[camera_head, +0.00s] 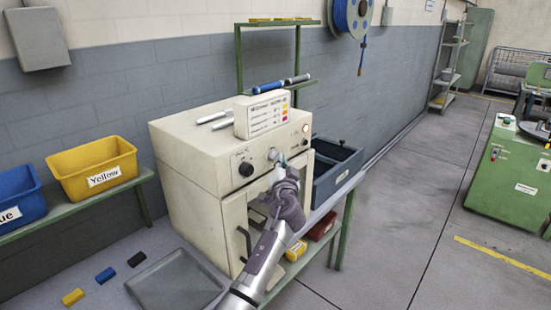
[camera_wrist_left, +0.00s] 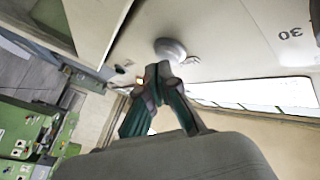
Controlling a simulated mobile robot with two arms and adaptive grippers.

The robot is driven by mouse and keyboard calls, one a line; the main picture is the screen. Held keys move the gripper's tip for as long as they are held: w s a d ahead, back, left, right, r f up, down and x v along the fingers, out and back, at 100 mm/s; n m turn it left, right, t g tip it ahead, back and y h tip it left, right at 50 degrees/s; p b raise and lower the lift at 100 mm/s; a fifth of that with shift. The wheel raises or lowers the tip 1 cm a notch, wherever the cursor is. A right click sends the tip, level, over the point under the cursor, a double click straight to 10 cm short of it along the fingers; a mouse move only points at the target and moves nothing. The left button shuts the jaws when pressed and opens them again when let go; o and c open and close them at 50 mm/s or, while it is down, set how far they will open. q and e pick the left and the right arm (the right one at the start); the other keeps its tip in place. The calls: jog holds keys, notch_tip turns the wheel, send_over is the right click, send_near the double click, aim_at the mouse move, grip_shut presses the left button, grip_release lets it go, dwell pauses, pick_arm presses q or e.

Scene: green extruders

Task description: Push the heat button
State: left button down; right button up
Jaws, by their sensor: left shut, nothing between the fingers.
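The beige machine (camera_head: 188,156) stands on a green-framed table, with a black knob (camera_head: 245,169) and a round pale button (camera_head: 273,154) on its front panel. My left gripper (camera_head: 281,161) is shut and empty, with its fingertips at or very close to the button. In the left wrist view the fingertips (camera_wrist_left: 163,70) are together just below the round button (camera_wrist_left: 170,49). I cannot tell whether they touch it. The button's label is not readable. My right gripper is not in view.
A label box (camera_head: 262,114) and light rods lie on the machine's top. A dark blue drawer bin (camera_head: 334,167) stands to its right. A yellow bin (camera_head: 93,168) and a blue bin (camera_head: 20,195) sit at left. A grey tray (camera_head: 175,283) and small blocks lie in front.

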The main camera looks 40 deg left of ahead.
pick_arm(q)
jog(key=d+b, duration=0.1)
jog(key=d, duration=0.5)
jog(key=shift+s+b, duration=0.2)
jog(key=shift+b, duration=0.1)
dwell(0.3)
